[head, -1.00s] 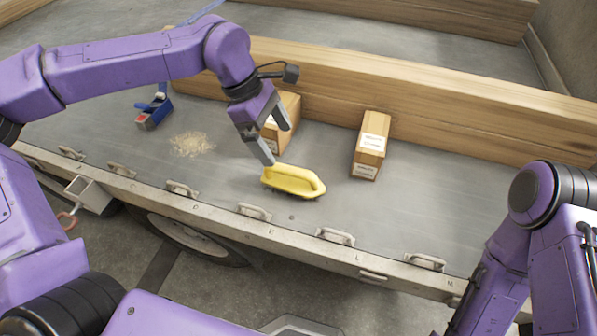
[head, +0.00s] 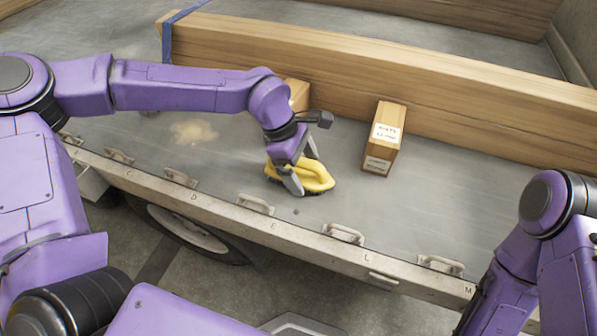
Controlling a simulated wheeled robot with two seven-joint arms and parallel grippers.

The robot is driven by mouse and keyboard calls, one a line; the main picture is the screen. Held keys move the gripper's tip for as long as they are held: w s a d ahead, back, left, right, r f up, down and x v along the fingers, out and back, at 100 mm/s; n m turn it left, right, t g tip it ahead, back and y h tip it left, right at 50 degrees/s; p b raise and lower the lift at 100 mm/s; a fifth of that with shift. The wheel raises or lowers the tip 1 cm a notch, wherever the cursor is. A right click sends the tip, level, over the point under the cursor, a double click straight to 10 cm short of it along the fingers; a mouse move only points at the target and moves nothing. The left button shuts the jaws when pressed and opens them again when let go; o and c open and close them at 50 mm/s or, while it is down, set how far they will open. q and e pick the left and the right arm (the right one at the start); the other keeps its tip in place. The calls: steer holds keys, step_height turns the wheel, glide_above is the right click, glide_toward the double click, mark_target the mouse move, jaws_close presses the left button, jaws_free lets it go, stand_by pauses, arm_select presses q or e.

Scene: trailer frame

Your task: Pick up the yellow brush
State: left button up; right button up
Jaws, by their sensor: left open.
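The yellow brush (head: 318,178) lies on the grey trailer bed, near its front edge, with its handle on top and dark bristles below. My left gripper (head: 303,178) is down at the brush, open, with one finger on the near side of it and the other toward the far side. The gripper covers part of the brush's left half. I cannot tell whether the fingers touch it. My right arm shows at the right edge; its gripper is out of view.
Another block (head: 298,95) is mostly hidden behind my left arm. A long timber beam (head: 430,97) runs behind. Sawdust (head: 194,132) lies to the left. Metal handles (head: 255,203) line the front edge.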

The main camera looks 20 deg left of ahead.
arm_select(q)
steer(key=c, duration=1.2)
step_height(320, 180, up, 3)
steer(key=shift+f, duration=0.1)
steer(key=s+r+p, duration=0.1)
steer(key=s+r, duration=0.9)
steer(key=s, duration=0.4)
steer(key=shift+d, duration=0.4)
